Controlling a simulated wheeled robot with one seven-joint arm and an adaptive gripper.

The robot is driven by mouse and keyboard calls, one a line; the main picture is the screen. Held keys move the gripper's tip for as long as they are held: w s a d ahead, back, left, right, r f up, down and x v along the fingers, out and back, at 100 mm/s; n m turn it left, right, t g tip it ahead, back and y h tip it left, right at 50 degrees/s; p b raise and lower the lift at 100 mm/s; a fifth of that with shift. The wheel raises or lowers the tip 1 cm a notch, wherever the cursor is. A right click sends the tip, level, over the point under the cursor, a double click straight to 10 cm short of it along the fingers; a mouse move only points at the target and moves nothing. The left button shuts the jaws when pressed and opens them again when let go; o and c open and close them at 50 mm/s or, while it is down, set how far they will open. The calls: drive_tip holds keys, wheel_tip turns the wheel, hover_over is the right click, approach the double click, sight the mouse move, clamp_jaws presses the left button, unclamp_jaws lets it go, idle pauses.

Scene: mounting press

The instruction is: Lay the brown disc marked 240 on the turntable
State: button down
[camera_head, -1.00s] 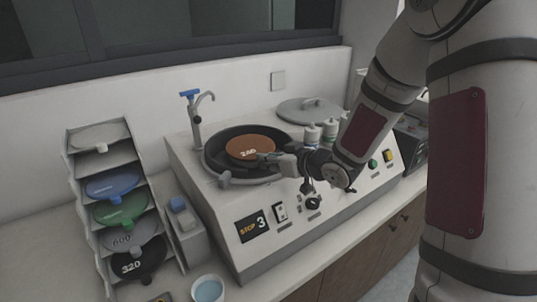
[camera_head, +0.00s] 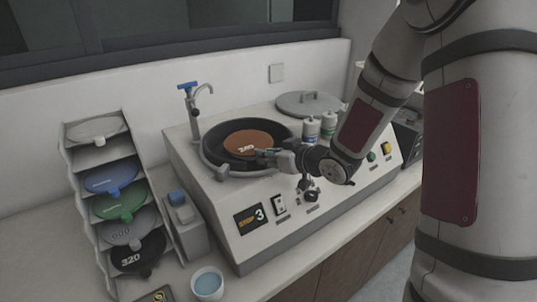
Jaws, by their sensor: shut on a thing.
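The brown disc marked 240 (camera_head: 246,141) is over the turntable (camera_head: 215,150), inside the round dark bowl of the grinding machine. Its number faces up and it looks about level. My gripper (camera_head: 268,154) reaches in from the right and is shut on the disc's near right edge. Whether the disc touches the turntable plate cannot be told, since the disc covers it.
A rack (camera_head: 88,209) at left holds several discs, including blue, green, grey and black ones. A tap (camera_head: 193,112) stands behind the bowl. A round lid (camera_head: 310,103) and white bottles (camera_head: 327,125) are at right. A cup (camera_head: 207,283) stands in front.

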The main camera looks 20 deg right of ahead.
drive_tip(key=shift+f, duration=0.1)
idle(0.5)
drive_tip(key=c, duration=1.3)
unclamp_jaws()
drive_tip(key=shift+c, duration=0.2)
drive_tip(key=v, duration=1.2)
